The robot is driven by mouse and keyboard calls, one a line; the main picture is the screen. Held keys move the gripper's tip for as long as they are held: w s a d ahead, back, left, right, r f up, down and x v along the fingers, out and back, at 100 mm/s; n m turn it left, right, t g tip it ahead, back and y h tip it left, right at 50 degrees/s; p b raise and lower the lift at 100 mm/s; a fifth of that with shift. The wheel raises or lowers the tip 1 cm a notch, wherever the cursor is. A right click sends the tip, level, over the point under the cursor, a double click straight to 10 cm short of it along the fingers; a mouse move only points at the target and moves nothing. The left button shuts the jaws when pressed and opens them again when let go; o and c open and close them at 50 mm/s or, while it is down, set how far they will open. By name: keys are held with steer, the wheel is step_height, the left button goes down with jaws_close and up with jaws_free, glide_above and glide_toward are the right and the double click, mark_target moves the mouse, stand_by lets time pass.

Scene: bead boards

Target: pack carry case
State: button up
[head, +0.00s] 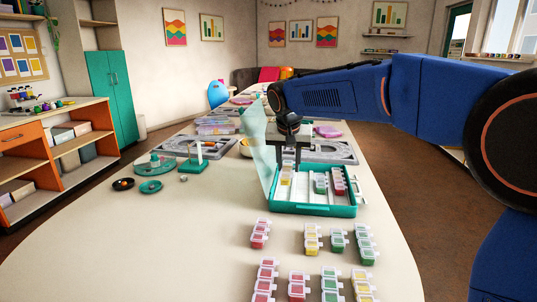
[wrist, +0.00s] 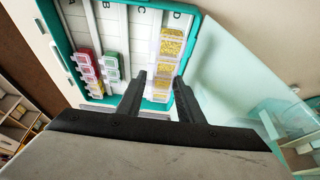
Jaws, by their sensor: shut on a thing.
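The open teal carry case (head: 310,209) stands on the table, with white lanes inside; letters B, C and D show in the wrist view (wrist: 154,104). My gripper (head: 288,158) reaches down over the case's left side. In the wrist view its fingers (wrist: 160,92) are shut on a strip of yellow bead boxes (wrist: 172,46) at lane D. Whether that strip rests on the lane floor I cannot tell. A red strip (head: 338,182) and a green strip (head: 321,183) lie in lanes on the right; lane C looks empty. The clear lid (head: 260,145) stands open at the left.
Several bead strips lie in front of the case, including red (head: 259,234), yellow (head: 311,239) and green (head: 364,243) ones. Teal dishes (head: 151,187) and a teal stand (head: 194,166) are left. Grey boards (head: 330,150) lie behind. The table's left front is clear.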

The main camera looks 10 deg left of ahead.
steer(key=shift+w+a, duration=0.45)
steer(key=shift+f, duration=3.35)
steer(key=shift+s, duration=0.1)
steer(key=o, duration=1.2)
steer(key=shift+r, duration=0.1)
steer(key=shift+r, duration=3.6)
steer(key=shift+s, duration=0.1)
